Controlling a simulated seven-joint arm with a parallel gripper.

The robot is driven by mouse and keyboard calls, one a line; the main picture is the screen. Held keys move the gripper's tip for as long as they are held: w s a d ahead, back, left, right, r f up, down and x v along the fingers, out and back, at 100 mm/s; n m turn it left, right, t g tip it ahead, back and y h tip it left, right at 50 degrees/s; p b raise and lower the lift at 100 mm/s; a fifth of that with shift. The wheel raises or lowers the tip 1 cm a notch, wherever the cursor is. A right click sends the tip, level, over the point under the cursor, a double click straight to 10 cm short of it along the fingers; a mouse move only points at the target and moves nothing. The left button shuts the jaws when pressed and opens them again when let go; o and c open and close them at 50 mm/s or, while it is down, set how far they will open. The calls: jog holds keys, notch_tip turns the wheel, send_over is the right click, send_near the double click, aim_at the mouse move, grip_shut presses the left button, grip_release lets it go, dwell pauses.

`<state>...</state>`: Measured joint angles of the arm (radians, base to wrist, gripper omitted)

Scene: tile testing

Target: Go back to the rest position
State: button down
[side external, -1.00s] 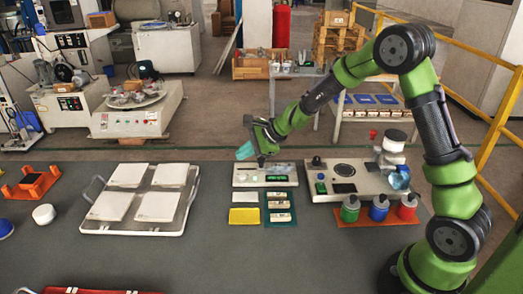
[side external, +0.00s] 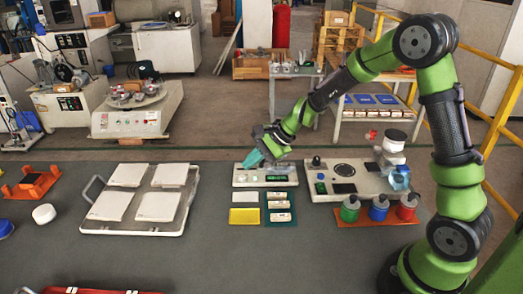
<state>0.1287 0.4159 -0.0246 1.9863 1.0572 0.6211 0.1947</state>
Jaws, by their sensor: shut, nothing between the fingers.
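My gripper (side external: 250,161) is at the end of the green and black arm, over the left part of a small light instrument box (side external: 283,180) at the back of the dark table. Its teal fingers point down and to the left. They are shut with nothing between them. Whether the fingertips touch the box I cannot tell from this view.
A white tray (side external: 130,231) with several pale tiles lies to the left. A larger instrument (side external: 368,190) stands to the right, with green, blue and red bottles (side external: 378,209) before it. A yellow pad (side external: 244,216) and green holder (side external: 281,222) lie in front. The front middle table is clear.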

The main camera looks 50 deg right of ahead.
jog(key=s+r+n+h, duration=0.1)
jog(key=s+r+n, duration=0.3)
jog(key=s, duration=0.4)
jog(key=s+r+n+h, duration=0.1)
jog(key=s+r+n, duration=0.4)
jog(key=s, duration=0.3)
jog(key=s+a+r+n+h, duration=0.1)
jog(key=s+r+n, duration=0.3)
jog(key=s+r, duration=0.2)
jog(key=shift+s+t, duration=0.4)
jog(key=shift+s, duration=0.8)
